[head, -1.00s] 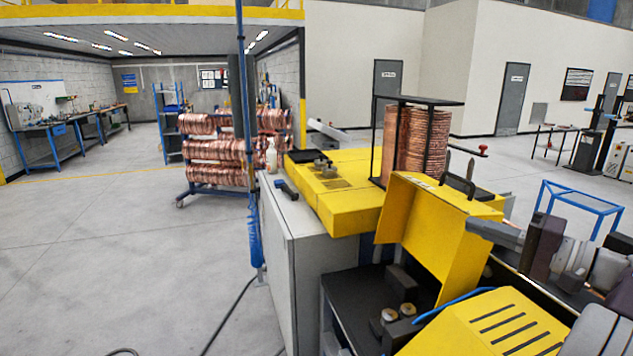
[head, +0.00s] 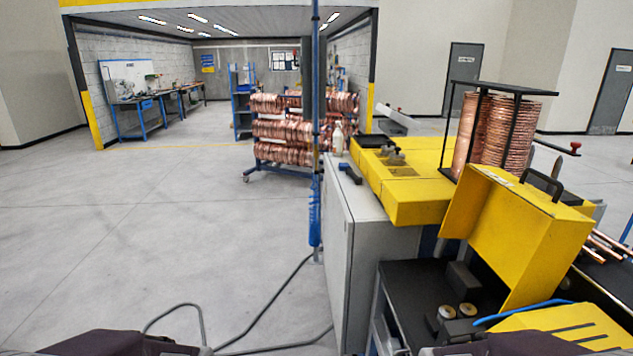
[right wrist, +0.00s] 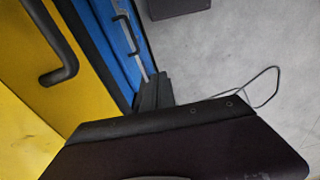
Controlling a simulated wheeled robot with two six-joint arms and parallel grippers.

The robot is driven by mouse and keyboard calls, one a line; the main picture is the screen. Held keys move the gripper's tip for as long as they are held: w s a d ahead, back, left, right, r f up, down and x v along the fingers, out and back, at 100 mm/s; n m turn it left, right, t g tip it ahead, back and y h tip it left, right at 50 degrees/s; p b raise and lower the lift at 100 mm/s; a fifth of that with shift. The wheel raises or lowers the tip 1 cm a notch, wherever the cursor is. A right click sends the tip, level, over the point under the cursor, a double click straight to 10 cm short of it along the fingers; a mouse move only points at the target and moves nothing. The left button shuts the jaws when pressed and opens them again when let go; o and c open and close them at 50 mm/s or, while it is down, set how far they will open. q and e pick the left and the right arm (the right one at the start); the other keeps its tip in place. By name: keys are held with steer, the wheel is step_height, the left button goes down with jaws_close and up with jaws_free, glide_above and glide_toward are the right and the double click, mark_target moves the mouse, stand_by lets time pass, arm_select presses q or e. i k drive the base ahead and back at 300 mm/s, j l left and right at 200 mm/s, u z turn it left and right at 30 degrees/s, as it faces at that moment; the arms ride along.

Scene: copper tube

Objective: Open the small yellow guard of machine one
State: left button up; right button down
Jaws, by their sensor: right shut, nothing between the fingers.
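A yellow guard (head: 520,235) with a black handle (head: 542,184) stands tilted up on the machine at the right of the head view. Below it, brass-coloured rollers (head: 457,311) are exposed on a black bed. A slotted yellow cover (head: 560,325) lies in front, cut by the frame edge. In the right wrist view, a yellow panel (right wrist: 20,65) with a bent black handle (right wrist: 62,62) fills the left; I cannot tell which panel it is. My right gripper (right wrist: 153,90) is shut and empty, apart from this handle. My left gripper is out of view.
A blue panel (right wrist: 115,45) with black handles adjoins the yellow one. A grey cabinet (head: 345,265), a blue post (head: 316,215) and floor cables (head: 265,315) border the machine. Copper coils (head: 500,130) stand behind the guard.

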mark_target(531, 239)
steer(key=i+j+z, duration=0.2)
steer(key=z, duration=0.15)
steer(key=i+j+z, duration=0.4)
steer(key=l, duration=0.1)
